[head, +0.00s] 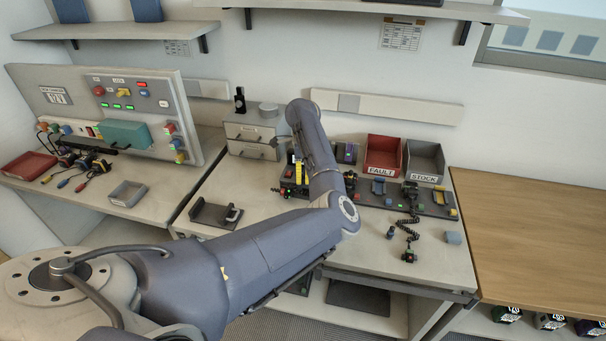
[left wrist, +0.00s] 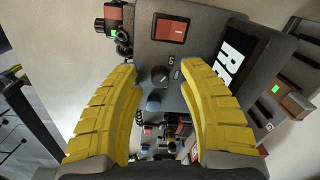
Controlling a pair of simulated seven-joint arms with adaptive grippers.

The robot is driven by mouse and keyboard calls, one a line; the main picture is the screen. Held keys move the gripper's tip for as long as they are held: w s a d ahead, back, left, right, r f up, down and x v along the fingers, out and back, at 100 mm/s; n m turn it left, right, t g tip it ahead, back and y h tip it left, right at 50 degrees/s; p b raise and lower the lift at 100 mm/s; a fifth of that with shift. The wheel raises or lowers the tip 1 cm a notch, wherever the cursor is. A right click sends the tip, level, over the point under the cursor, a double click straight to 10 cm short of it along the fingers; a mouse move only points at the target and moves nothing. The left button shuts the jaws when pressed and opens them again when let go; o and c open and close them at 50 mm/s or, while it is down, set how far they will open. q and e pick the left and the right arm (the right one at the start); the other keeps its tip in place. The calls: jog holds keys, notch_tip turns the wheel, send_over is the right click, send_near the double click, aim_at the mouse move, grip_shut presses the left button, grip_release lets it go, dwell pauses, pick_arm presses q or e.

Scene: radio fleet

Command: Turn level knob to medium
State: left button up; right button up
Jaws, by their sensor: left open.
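In the left wrist view, a grey radio panel lies between my yellow fingers. It carries a dark round knob (left wrist: 160,75) with a small mark beside it, and a blue knob (left wrist: 154,103) below. Which one is the level knob I cannot read, and its setting is too small to tell. My left gripper (left wrist: 167,118) is open, with a finger on either side of the knobs and a gap to them. In the head view, my left gripper (head: 298,170) is at the device row on the bench, mostly hidden by my forearm. My right gripper is not in view.
In the head view, a red FAULT bin (head: 383,170) and a grey STOCK bin (head: 425,178) stand behind the devices. A wooden table (head: 535,235) at right is clear.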

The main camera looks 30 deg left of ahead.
pick_arm(q)
jog(key=shift+f, duration=0.1)
jog(key=shift+c, duration=0.2)
grip_shut()
dwell(0.4)
